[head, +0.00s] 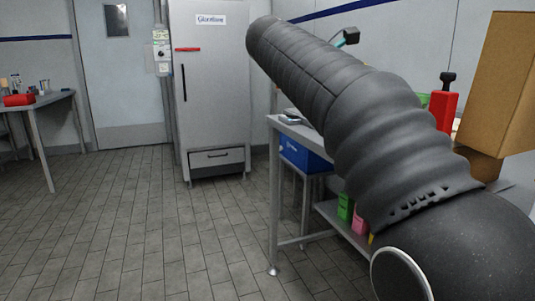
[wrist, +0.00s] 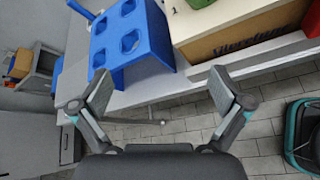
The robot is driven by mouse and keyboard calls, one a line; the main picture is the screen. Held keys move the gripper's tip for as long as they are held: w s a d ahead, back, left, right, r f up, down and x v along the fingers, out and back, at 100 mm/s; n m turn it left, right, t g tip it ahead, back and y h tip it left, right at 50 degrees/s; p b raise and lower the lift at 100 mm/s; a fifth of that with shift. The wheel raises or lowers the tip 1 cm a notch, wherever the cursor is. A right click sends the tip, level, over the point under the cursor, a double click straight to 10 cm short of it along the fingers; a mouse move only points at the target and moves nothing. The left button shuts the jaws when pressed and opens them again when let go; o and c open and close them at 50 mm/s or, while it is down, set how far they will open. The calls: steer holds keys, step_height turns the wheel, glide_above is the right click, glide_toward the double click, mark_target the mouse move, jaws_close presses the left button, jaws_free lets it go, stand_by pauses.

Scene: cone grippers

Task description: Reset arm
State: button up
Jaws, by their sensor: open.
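My arm, in a ribbed dark grey sleeve, rises from the lower right of the head view and reaches up toward the upper middle. The head view does not show my fingertips clearly; only a small dark and teal part shows behind the sleeve. In the wrist view my gripper (wrist: 160,97) is open, with its two grey fingers wide apart. Nothing is between the fingers, and the tiled floor and table edge show beyond them. A blue rack with holes (wrist: 132,45) lies beyond the fingers on the white table.
A workbench (head: 272,165) stands right, partly hidden by my arm, with a red container (head: 443,110) and cardboard box (head: 500,70). A blue box (head: 302,154) is beneath. A wooden box (wrist: 245,32) is beside the rack. A grey cabinet (head: 211,90) stands behind. The left floor is clear.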

steer(key=s+a+f+m+y, duration=0.2)
steer(key=s+f+m+y, duration=0.15)
steer(key=f, duration=0.55)
steer(key=s+a+f+m+y, duration=0.2)
steer(key=f+m+y, duration=0.15)
steer(key=f, duration=0.55)
steer(key=s+f+m+y, duration=0.2)
steer(key=s+f+m, duration=0.3)
steer(key=s+f, duration=0.3)
steer(key=s+d+f+m+y, duration=0.1)
steer(key=s+f+m, duration=0.4)
steer(key=s, duration=1.1)
steer(key=shift+d+f+g+y+p, duration=0.3)
steer(key=shift+f+y+p, duration=0.1)
steer(key=shift+f, duration=1.1)
